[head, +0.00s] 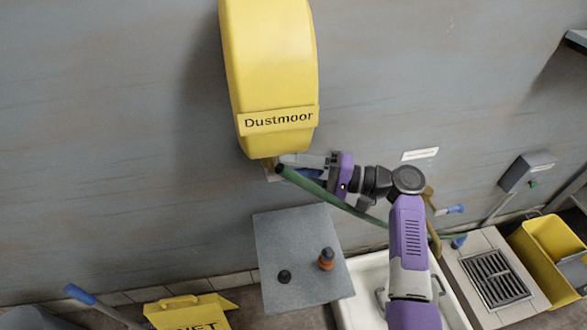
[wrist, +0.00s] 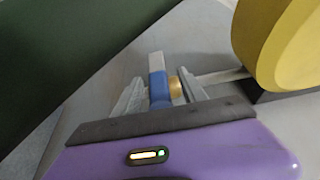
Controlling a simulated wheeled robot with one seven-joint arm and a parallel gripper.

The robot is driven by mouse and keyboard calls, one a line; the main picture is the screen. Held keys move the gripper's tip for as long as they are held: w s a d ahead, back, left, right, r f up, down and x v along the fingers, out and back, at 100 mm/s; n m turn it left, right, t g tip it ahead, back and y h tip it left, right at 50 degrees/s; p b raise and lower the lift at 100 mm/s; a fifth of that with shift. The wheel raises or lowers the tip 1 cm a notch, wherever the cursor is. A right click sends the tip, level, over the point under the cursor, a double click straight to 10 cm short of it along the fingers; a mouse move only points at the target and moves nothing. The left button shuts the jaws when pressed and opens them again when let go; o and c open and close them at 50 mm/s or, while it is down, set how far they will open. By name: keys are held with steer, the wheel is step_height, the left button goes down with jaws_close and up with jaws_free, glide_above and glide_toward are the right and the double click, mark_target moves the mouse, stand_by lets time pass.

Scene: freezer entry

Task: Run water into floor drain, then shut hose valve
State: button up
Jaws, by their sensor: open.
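My gripper (head: 303,166) is at the lower end of the yellow hose reel (head: 270,70), labelled "Dustmoor", on the wall. In the wrist view my gripper (wrist: 158,95) has its jaws apart, with a blue grip (wrist: 157,85) and a brass piece (wrist: 175,87) between or just beyond them; contact is unclear. The green hose (head: 345,205) runs from below the reel down to the right, past my gripper. A brass pipe with a blue lever (head: 455,209) is on the wall at right; whether this is the hose valve is unclear. The floor drain grate (head: 495,278) is at lower right. No water shows.
A grey table (head: 290,235) with two small knobbed objects stands below the reel. A white basin (head: 370,280) is partly behind my arm. A yellow bucket (head: 545,250) is right of the drain. A yellow wet-floor sign (head: 190,308) stands at lower left.

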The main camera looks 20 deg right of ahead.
jaws_close()
steer(key=shift+f, duration=0.1)
stand_by(1.2)
